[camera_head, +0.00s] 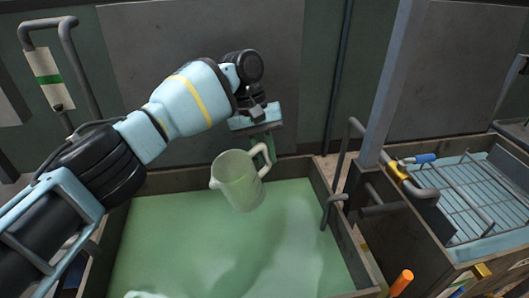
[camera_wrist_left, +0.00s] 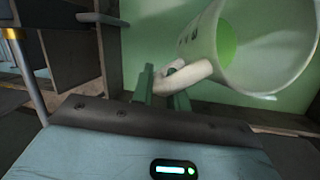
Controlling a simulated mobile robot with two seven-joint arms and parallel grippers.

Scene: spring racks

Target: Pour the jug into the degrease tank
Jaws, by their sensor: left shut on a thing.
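The jug (camera_head: 237,182) is pale, translucent green-white, and hangs above the green liquid of the degrease tank (camera_head: 308,213). It is tilted a little, with its spout toward the left. My left gripper (camera_head: 264,146) is shut on the jug's handle, on the right side of the jug. In the left wrist view the two green fingers (camera_wrist_left: 165,88) close around the white handle, and the jug (camera_wrist_left: 262,50) shows its open mouth with green inside. No stream of liquid is visible from the spout. My right gripper is not in view.
A second tank with a wire rack (camera_head: 470,190) stands at the right, behind a metal post and pipe rails. An orange handle (camera_head: 401,281) sticks up at the bottom. A grey wall panel (camera_head: 200,60) closes off the back.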

